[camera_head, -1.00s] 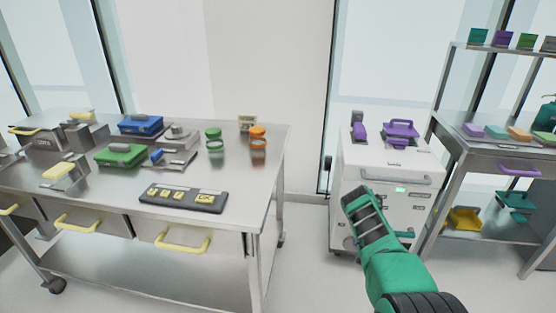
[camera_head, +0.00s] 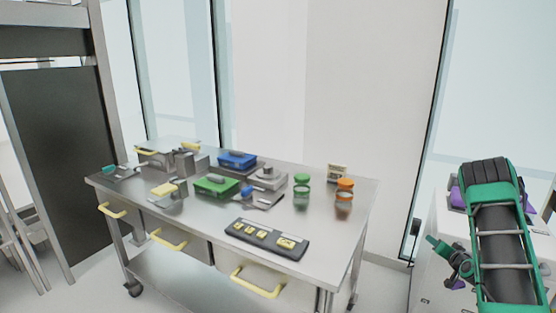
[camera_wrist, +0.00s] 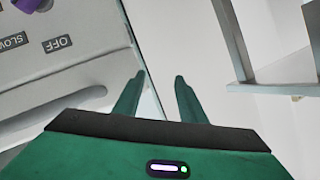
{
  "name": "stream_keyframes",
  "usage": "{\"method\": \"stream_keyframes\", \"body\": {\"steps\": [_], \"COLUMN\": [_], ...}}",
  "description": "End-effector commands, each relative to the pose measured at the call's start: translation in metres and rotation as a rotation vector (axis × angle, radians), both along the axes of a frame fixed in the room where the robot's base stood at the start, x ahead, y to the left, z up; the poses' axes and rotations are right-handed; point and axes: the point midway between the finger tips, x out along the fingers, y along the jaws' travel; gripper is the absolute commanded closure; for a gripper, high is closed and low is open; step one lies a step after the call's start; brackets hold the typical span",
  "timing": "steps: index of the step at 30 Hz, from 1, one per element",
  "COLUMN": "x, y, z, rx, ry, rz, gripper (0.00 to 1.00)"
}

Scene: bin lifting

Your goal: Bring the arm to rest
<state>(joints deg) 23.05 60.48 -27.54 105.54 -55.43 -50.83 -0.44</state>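My green arm (camera_head: 502,240) stands at the right edge of the head view, in front of the white cabinet. A small green part at its lower left seems to be my gripper (camera_head: 445,252), but it is partly hidden by the arm link. In the wrist view, two green fingers of my gripper (camera_wrist: 159,85) stand apart with nothing between them. They touch nothing that I can see. The white cabinet's top panel (camera_wrist: 60,65), with "SLOW" and "OFF" labels, lies left of the fingers.
A steel table (camera_head: 200,215) with yellow drawer handles holds a blue case (camera_head: 237,160), a green case (camera_head: 216,186), a dark labelled tray (camera_head: 266,239), and green (camera_head: 302,185) and orange (camera_head: 345,190) jars. The white cabinet (camera_head: 430,285) is close to my arm. A dark panel (camera_head: 58,150) stands left.

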Motion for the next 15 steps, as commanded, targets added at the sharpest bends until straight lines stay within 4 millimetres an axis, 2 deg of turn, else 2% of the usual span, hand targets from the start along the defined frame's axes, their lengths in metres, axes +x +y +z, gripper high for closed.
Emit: {"method": "stream_keyframes", "body": {"steps": [1,8,15], "x": [0.001,-0.017,-0.059], "y": [0.008,0.040,0.074], "z": [0.018,0.069,0.116], "rx": [-0.009,-0.041,-0.059], "ry": [0.025,0.188,0.365], "rz": [0.016,0.081,0.128], "gripper": [0.62,0.62,0.62]}}
